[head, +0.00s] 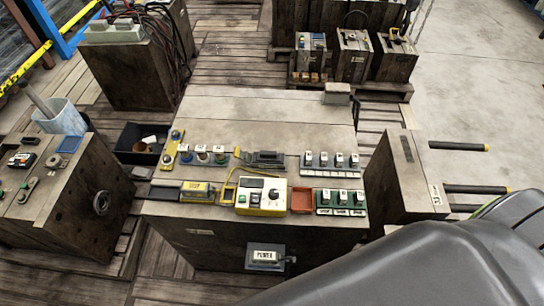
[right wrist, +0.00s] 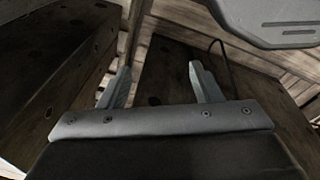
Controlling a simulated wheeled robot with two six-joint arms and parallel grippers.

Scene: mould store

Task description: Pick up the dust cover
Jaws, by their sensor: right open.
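I cannot make out a dust cover for certain in either view. The wooden block bench (head: 265,108) in the middle of the head view bears several small devices, among them a yellow and white control box (head: 262,196). My right gripper (right wrist: 162,88) shows in the right wrist view, its two fingers wide apart and nothing between them. It points at dark wooden block sides and a planked floor. In the head view a large grey shape, which looks like part of my own arm, hides the lower right. My left gripper is in neither view.
A black bin (head: 128,157) and a wooden block with a handwheel (head: 101,203) stand at the left. A block with black bars (head: 405,165) stands at the right. Cabled blocks (head: 353,60) stand on a pallet behind. Concrete floor (head: 470,90) is clear at upper right.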

